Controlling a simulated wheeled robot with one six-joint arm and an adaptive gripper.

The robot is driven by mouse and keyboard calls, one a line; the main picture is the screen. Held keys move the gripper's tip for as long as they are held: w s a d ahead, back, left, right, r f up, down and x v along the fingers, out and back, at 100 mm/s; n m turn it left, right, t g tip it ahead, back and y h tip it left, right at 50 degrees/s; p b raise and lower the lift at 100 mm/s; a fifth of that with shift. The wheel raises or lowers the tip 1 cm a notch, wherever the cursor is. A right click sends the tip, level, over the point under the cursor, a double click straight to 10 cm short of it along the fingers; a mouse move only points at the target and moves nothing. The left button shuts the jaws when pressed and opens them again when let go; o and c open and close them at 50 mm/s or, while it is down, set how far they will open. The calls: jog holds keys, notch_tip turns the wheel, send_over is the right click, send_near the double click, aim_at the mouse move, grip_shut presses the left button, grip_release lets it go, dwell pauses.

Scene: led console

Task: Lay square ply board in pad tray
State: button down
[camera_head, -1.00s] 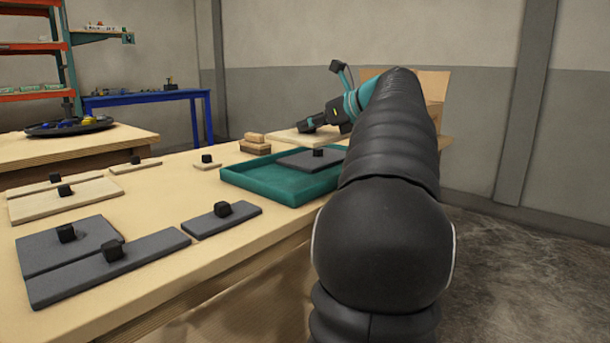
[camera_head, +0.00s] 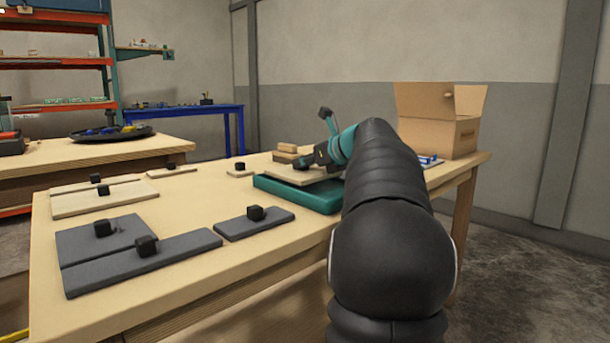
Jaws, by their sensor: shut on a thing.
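The square ply board (camera_head: 292,175) is pale wood with a black knob (camera_head: 301,165) on top. My gripper (camera_head: 304,161) is shut on that knob, with the arm reaching in from the right. The board is over the teal pad tray (camera_head: 298,195) and looks roughly level. It hides most of the tray's inside, and my arm covers the tray's right end. I cannot tell whether the board touches the tray or is held just above it.
Grey boards with black knobs (camera_head: 100,240) (camera_head: 150,262) (camera_head: 256,222) lie at the front left. Pale ply boards (camera_head: 105,202) (camera_head: 240,173) lie farther back. Small wood blocks (camera_head: 287,152) stand behind the tray. An open cardboard box (camera_head: 440,135) is at the far right.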

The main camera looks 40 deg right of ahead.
jog(key=shift+f, duration=1.15)
jog(key=shift+f+b, duration=0.15)
jog(key=shift+b, duration=0.15)
jog(key=c, duration=0.9)
grip_release()
jog(key=shift+c, duration=0.2)
jog(key=shift+s+r, duration=0.2)
jog(key=p+v, duration=0.1)
jog(key=v, duration=1)
jog(key=shift+s, duration=0.3)
